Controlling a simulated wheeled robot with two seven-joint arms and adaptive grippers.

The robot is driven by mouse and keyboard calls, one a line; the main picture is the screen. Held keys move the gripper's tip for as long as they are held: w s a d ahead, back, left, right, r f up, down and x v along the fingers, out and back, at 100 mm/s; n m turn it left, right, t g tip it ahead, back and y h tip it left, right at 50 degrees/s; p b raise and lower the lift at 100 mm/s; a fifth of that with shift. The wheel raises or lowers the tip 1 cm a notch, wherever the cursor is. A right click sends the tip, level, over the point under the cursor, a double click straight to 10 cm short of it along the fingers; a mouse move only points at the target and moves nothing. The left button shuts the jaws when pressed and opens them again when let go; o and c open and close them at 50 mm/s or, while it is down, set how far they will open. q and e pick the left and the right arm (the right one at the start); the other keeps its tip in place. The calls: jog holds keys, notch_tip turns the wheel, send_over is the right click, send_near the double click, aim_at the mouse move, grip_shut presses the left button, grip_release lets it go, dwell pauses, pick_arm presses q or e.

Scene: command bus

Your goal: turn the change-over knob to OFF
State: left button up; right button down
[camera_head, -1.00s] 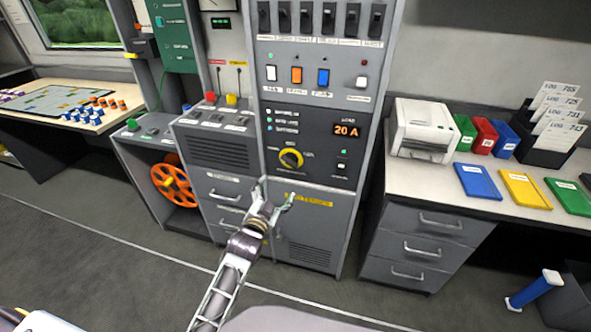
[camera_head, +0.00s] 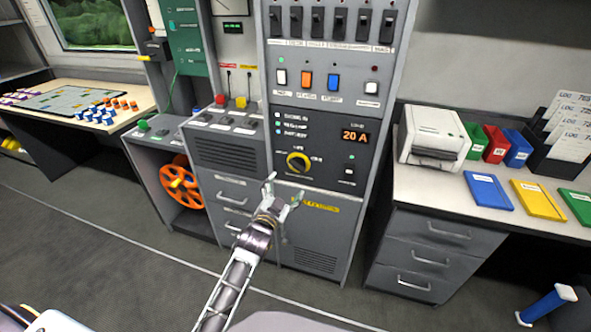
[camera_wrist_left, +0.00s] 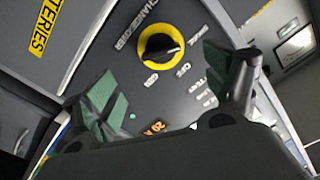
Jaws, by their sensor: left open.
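The change-over knob (camera_head: 298,161) is a black knob with a yellow ring on the dark panel of the tall grey cabinet. It also shows in the left wrist view (camera_wrist_left: 160,47), tilted in the picture, with OFF lettering beside it. The knob's exact pointer position is hard to read. My left gripper (camera_head: 284,189) is open and empty, just below the knob in the head view. In the wrist view its green-padded fingers (camera_wrist_left: 172,95) stand apart on either side of the panel lettering, and the knob lies beyond them, apart from both. My right gripper is not in view.
Above the knob are coloured rocker switches (camera_head: 306,80) and a row of black breakers (camera_head: 340,22). An orange 20 A display (camera_head: 355,136) is right of it. A counter with a printer (camera_head: 432,137) stands at right. A console with levers (camera_head: 229,122) is at left.

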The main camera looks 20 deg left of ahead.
aim_at(296, 169)
pick_arm(q)
jog(key=w+b, duration=0.1)
jog(key=w, duration=0.9)
jog(key=shift+d+f, duration=0.1)
jog(key=shift+d, duration=0.05)
jog(key=shift+w+b, duration=0.3)
jog(key=shift+w, duration=0.45)
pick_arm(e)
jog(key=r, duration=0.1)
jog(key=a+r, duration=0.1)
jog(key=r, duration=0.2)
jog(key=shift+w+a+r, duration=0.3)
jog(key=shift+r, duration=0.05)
pick_arm(q)
jog(key=shift+c, duration=0.2)
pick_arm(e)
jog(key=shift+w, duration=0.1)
pick_arm(q)
jog(key=c, duration=1)
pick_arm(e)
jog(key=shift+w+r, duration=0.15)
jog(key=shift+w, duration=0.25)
